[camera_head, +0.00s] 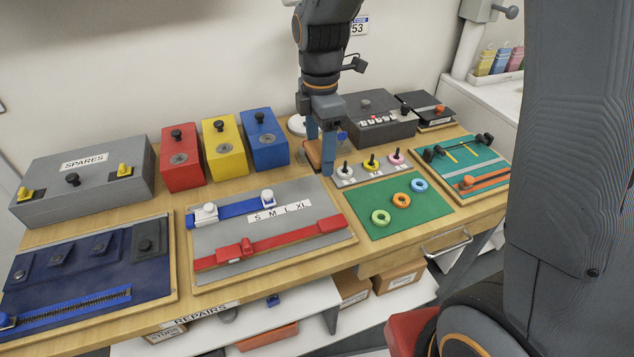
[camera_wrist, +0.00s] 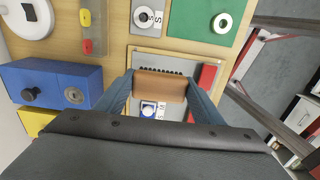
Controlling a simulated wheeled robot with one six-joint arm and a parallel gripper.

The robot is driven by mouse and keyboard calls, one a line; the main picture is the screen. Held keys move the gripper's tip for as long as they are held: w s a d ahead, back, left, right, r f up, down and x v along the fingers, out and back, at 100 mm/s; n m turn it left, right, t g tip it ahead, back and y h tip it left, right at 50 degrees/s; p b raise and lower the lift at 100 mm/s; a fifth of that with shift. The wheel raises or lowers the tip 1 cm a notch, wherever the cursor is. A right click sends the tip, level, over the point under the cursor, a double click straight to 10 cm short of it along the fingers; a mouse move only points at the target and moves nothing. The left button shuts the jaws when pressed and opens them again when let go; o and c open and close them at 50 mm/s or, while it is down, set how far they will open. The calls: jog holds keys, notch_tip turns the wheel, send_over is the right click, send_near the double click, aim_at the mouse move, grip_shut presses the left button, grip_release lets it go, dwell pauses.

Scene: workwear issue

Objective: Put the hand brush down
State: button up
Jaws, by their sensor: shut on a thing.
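My gripper (camera_head: 322,150) points down over the bench, near the back right corner of the grey strap board (camera_head: 240,240). It is shut on the hand brush, a brown block with a row of dark bristles along one edge. The hand brush (camera_wrist: 160,86) sits between both fingertips in the wrist view. In the head view, the hand brush (camera_head: 313,153) shows only as a brown patch partly hidden by the fingers. I cannot tell whether it touches the surface below.
The blue box (camera_head: 265,143) stands just left of my gripper. The green mat (camera_head: 425,208) with three rings and the ring pegs (camera_head: 371,166) lie to the right. The dark grey box (camera_head: 383,130) is behind. Bare wood (camera_head: 175,212) shows between boards.

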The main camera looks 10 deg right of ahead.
aim_at(319, 193)
notch_tip(319, 193, down, 10)
jog(key=shift+r+p, duration=0.2)
jog(key=shift+p, duration=0.85)
jog(key=shift+f, duration=0.1)
